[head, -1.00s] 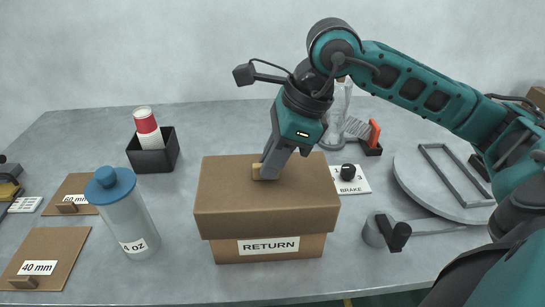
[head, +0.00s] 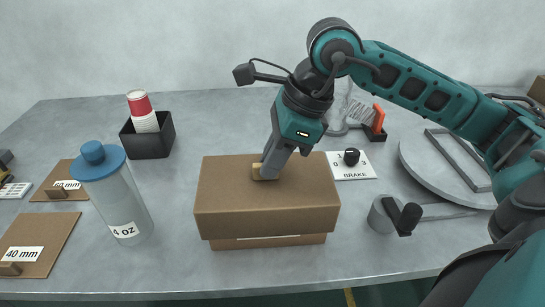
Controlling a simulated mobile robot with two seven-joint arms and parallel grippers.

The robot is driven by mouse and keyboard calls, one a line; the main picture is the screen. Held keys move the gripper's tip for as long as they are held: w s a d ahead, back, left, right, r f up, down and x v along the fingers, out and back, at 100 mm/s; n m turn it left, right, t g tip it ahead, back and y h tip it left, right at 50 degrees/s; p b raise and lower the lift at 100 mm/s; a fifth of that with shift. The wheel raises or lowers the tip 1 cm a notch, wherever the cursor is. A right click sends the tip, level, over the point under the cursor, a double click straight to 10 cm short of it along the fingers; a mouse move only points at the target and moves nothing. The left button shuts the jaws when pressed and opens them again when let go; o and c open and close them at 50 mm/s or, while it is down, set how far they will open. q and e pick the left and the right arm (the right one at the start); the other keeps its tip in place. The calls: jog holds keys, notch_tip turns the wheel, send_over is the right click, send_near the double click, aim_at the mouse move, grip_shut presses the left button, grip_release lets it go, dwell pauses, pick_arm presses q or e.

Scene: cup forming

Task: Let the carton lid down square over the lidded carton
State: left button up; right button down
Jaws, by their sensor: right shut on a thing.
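The brown carton lid (head: 266,216) hangs over the lidded carton (head: 226,244), whose lower front strip shows below the lid's front edge. The lid overhangs the strip at both ends, and the two front edges look about parallel. Only a thin white edge of the RETURN label shows. The lid hides the carton's top, so I cannot tell whether it rests on it. My right gripper (head: 267,172) is shut on the small wooden grip on top of the lid. My left gripper is not in view.
A blue-capped 4 oz bottle (head: 117,197) stands left of the carton. A black bin (head: 146,142) with cups is behind it. A grey crank (head: 388,214) is at right, below the BRAKE plate (head: 345,173). The table is bare in front of the carton.

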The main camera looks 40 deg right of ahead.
jog(key=shift+f, duration=0.1)
jog(key=c, duration=1.1)
grip_release()
jog(key=shift+c, duration=0.2)
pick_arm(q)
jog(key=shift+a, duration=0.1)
pick_arm(e)
jog(key=shift+o, duration=0.2)
pick_arm(q)
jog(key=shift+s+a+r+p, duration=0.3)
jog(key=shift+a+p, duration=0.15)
jog(key=shift+p, duration=0.55)
pick_arm(e)
jog(key=v, duration=1.3)
